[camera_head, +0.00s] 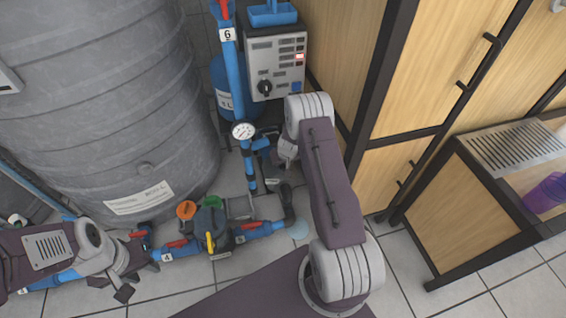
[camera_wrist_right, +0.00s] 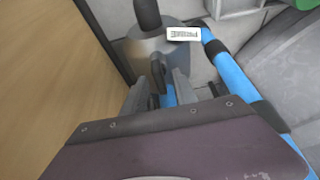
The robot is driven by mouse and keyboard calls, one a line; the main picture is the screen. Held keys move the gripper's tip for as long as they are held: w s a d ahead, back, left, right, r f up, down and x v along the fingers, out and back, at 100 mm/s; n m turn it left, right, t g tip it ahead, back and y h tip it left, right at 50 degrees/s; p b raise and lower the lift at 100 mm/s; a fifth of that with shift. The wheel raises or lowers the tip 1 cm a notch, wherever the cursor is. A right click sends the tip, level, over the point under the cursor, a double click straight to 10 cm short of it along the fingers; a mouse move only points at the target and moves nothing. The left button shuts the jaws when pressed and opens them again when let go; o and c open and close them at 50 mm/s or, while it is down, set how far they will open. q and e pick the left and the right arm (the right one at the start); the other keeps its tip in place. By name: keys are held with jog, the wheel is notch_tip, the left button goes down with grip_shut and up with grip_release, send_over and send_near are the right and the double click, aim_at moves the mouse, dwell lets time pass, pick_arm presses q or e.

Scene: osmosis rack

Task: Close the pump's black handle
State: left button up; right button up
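The pump (camera_wrist_right: 150,48) shows in the right wrist view as a grey metal cylinder with a white label and a black pipe on top. Its black handle (camera_wrist_right: 157,74) stands up in front of the cylinder, with blue pipe just below it. My right gripper (camera_wrist_right: 160,90) has its fingers apart, one on each side of the handle; I cannot tell whether they touch it. In the head view my right gripper (camera_head: 283,150) is beside the blue pipe under the gauge and largely hides the handle. My left gripper (camera_head: 138,268) is open and empty at the lower left.
A large grey tank (camera_head: 105,100) fills the left. A control box (camera_head: 277,62) and a pressure gauge (camera_head: 243,130) stand behind my right gripper. Valves with red handles (camera_head: 178,243) run along the floor pipe. A wooden cabinet (camera_head: 410,90) closes off the right side.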

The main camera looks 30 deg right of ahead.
jog(key=d+p+v, duration=0.1)
jog(key=v, duration=0.8)
jog(key=shift+a, duration=0.5)
